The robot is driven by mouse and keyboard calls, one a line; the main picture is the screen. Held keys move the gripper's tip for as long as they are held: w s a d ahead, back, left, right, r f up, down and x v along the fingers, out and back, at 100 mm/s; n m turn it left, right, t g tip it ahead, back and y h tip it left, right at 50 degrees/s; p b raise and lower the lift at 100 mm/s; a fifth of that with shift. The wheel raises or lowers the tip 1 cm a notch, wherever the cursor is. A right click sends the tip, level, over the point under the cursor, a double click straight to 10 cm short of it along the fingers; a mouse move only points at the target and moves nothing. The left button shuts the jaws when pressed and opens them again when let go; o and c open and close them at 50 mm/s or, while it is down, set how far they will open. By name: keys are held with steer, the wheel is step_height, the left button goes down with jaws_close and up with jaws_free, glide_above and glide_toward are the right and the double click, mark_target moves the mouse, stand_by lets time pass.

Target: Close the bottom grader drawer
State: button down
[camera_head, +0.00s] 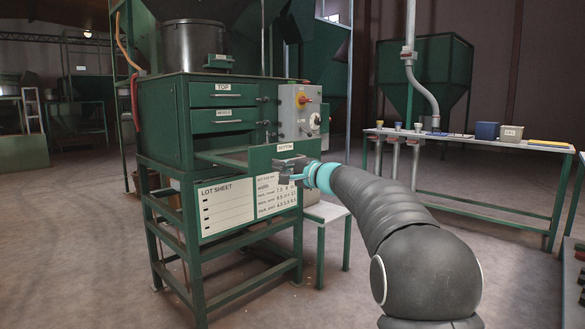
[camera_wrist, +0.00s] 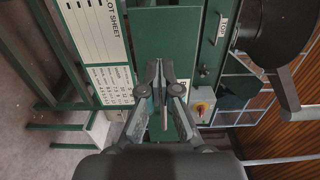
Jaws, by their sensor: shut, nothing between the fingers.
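The bottom drawer (camera_head: 261,158) of the green grader cabinet (camera_head: 157,120) stands pulled out towards the right in the head view, its "BOTTOM" label on the front's top edge. Part of its inside shows behind the front. My gripper (camera_head: 284,170) is shut and empty at the right half of the drawer front. In the wrist view my gripper (camera_wrist: 158,68) has its fingertips together over a green panel (camera_wrist: 175,35), which looks like the drawer front. I cannot tell whether the fingers touch it.
The top drawer (camera_head: 223,94) and middle drawer (camera_head: 223,119) are closed. A grey switch box (camera_head: 300,112) with a red knob is on the cabinet's right side. A lot sheet board (camera_head: 227,205) hangs below the drawer. A bench (camera_head: 475,141) with small bins stands at the right.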

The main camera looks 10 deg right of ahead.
mark_target(263, 163)
steer(key=shift+p+x, duration=0.5)
steer(key=shift+x, duration=2)
steer(key=shift+w+a, duration=0.1)
